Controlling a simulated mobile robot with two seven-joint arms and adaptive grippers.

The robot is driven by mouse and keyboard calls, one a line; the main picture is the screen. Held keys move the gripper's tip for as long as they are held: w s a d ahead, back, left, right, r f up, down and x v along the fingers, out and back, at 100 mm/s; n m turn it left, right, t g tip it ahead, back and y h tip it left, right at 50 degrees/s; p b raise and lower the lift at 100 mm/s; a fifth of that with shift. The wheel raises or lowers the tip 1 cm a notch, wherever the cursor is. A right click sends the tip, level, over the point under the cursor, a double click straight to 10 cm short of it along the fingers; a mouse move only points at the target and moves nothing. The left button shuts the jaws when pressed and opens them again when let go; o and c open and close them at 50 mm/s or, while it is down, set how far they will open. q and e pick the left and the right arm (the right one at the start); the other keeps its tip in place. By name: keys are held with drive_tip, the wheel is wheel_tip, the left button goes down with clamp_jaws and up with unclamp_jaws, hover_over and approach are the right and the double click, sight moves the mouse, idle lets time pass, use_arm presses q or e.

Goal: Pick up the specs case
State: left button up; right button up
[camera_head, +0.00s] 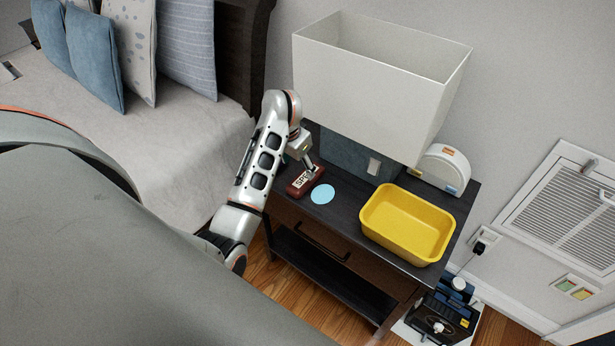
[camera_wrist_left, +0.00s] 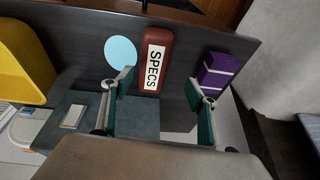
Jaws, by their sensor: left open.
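The specs case (camera_head: 299,187) is a dark red case with a white label reading SPECS. It lies on the dark nightstand (camera_head: 345,212), near its left end. It also shows in the left wrist view (camera_wrist_left: 154,62), lengthwise between the fingertips and beyond them. My left gripper (camera_head: 309,168) is open and empty, just above the case, with one finger to each side of it in the wrist view (camera_wrist_left: 160,87). I cannot tell whether the fingers touch it. My right gripper is not in view.
A light blue disc (camera_head: 322,194) lies beside the case. A purple box (camera_wrist_left: 218,72) stands on the other side in the wrist view. A yellow tray (camera_head: 375,226), a large lamp (camera_head: 375,75) and a white rounded device (camera_head: 443,166) share the nightstand. The bed (camera_head: 170,150) is left.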

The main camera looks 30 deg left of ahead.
sight(305, 177)
use_arm(q)
drive_tip(key=shift+w+d+f+n+h, duration=0.15)
drive_tip(key=shift+w+d+f, duration=0.05)
drive_tip(key=shift+d+f, duration=0.2)
drive_tip(key=shift+w+d+f+n+h, duration=0.15)
drive_tip(key=shift+d+f, duration=0.15)
drive_tip(key=shift+f, duration=0.15)
drive_tip(key=x, duration=0.4)
drive_tip(key=shift+w+a+f, duration=0.15)
drive_tip(key=shift+a+f, duration=0.15)
drive_tip(key=shift+w+d+f+b, duration=0.15)
drive_tip(key=shift+f+b, duration=0.15)
drive_tip(key=shift+f, duration=0.2)
drive_tip(key=c, duration=1.2)
